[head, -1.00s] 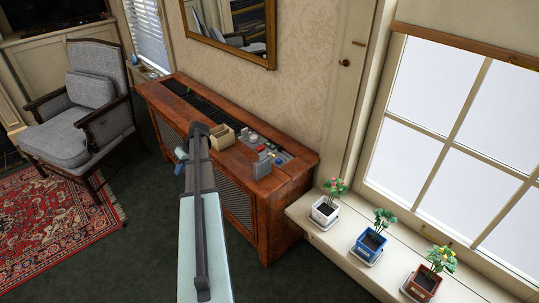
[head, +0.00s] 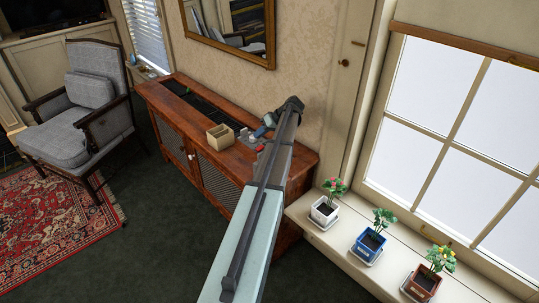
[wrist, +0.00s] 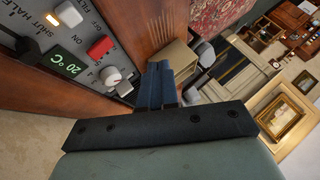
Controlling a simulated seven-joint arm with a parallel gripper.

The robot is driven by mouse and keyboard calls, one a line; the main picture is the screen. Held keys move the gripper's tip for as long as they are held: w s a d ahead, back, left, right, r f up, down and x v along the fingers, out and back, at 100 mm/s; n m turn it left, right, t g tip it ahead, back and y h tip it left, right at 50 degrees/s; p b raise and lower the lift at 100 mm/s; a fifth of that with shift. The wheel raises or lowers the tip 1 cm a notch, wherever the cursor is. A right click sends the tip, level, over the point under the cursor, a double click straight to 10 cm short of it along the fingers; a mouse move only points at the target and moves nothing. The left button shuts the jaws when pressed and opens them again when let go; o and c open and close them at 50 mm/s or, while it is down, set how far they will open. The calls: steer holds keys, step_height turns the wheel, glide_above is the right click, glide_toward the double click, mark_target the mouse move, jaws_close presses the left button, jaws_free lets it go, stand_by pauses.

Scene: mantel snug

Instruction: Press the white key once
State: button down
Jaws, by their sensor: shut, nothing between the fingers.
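The white key (wrist: 69,13) sits on a grey control panel (wrist: 52,42) at the upper left of the wrist view, with a small orange light beside it. In the head view the panel lies on top of the wooden cabinet (head: 165,105), partly hidden by my arm, and I cannot make out the white key there. My gripper (wrist: 160,68) shows as blue fingers shut together with nothing in them, to the lower right of the white key and apart from it in the picture. In the head view my gripper (head: 262,128) is over the cabinet's right part.
Near the white key are a red key (wrist: 101,47), a pale knob (wrist: 111,76) and a green display (wrist: 68,63) reading 20 °C. An open beige box (head: 220,137) stands on the cabinet. Potted plants (head: 372,242) line the windowsill at right.

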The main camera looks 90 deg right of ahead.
steer(key=s, duration=0.3)
steer(key=s+r, duration=0.1)
steer(key=s, duration=0.1)
steer(key=shift+s+d+r, duration=0.1)
steer(key=shift+d, duration=0.3)
steer(key=shift+f, duration=4.4)
steer(key=shift+f, duration=0.1)
steer(key=shift+f, duration=0.35)
steer(key=shift+f, duration=0.45)
steer(key=shift+r, duration=0.9)
